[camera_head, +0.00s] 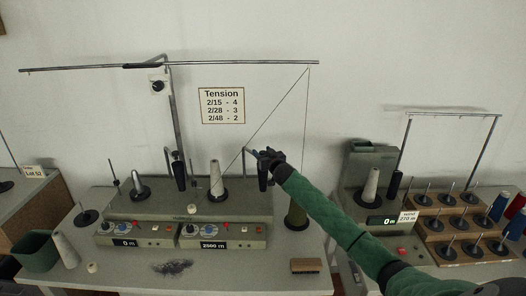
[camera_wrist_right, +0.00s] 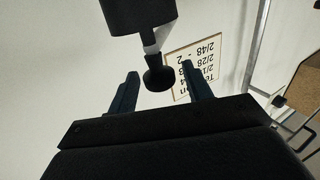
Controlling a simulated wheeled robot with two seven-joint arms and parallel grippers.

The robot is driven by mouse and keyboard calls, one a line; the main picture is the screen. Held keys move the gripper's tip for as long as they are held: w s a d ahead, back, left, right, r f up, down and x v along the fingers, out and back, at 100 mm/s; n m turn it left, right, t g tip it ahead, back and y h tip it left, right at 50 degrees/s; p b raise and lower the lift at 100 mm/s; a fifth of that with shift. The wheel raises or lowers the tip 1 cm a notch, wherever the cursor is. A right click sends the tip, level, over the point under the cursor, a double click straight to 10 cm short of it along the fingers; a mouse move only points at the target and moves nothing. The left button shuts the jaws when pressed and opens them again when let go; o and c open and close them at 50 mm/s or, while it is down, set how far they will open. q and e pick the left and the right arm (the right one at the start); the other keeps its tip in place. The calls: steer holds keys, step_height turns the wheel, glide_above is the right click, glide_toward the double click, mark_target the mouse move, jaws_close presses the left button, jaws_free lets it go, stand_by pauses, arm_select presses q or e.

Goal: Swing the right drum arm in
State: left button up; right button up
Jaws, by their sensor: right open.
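The winding machine (camera_head: 150,205) stands on the table with two stations. The right drum arm (camera_head: 263,175) is a dark upright piece just right of the pale wound cone (camera_head: 217,182). My right gripper (camera_head: 264,156) is at the top of this arm and partly covers it. In the right wrist view, my right gripper (camera_wrist_right: 160,72) is open. A black knob (camera_wrist_right: 158,80) shows between its fingers, with a gap on each side; a black cylinder (camera_wrist_right: 140,15) is beyond it. I cannot tell whether the fingers touch anything. My left gripper is not in view.
The left drum arm (camera_head: 179,172) stands at the other station. A brush (camera_head: 305,265) lies at the front right. A second machine (camera_head: 372,195) stands at the right.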

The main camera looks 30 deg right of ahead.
steer(key=shift+w, duration=0.15)
steer(key=shift+c, duration=0.4)
jaws_close()
